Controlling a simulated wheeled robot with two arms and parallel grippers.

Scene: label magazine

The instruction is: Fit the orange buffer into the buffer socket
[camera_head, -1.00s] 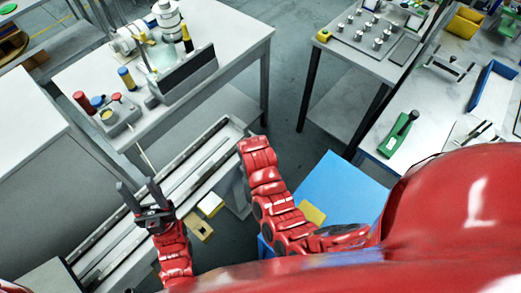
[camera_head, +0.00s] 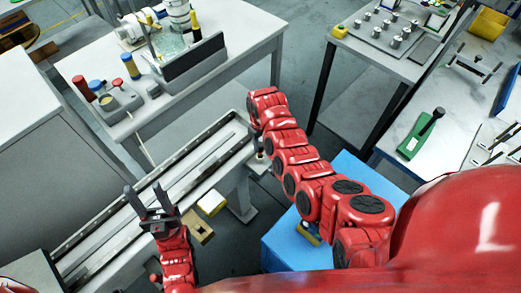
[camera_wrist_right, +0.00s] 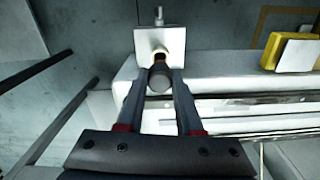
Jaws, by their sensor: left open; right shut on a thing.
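In the right wrist view, my right gripper (camera_wrist_right: 159,80) is shut on a short cylinder, the buffer (camera_wrist_right: 158,82). Its near end is dark grey, and only a thin brownish-orange band shows beyond it. The buffer's far end meets or overlaps a pale square plate (camera_wrist_right: 145,40) with a bolt behind it, which looks like the socket's mount. Whether the buffer is inside the socket or just in front of it, I cannot tell. In the head view, my right gripper is mostly hidden by its own arm near the rail's far end. My left gripper (camera_head: 145,192) is open and empty above the rail.
The long grey rail (camera_head: 205,150) runs diagonally beside the workbench (camera_head: 235,75). A yellow-and-white block (camera_head: 211,203) sits by the rail; a similar one shows in the wrist view (camera_wrist_right: 270,50). A blue box (camera_head: 285,245) stands below my right arm.

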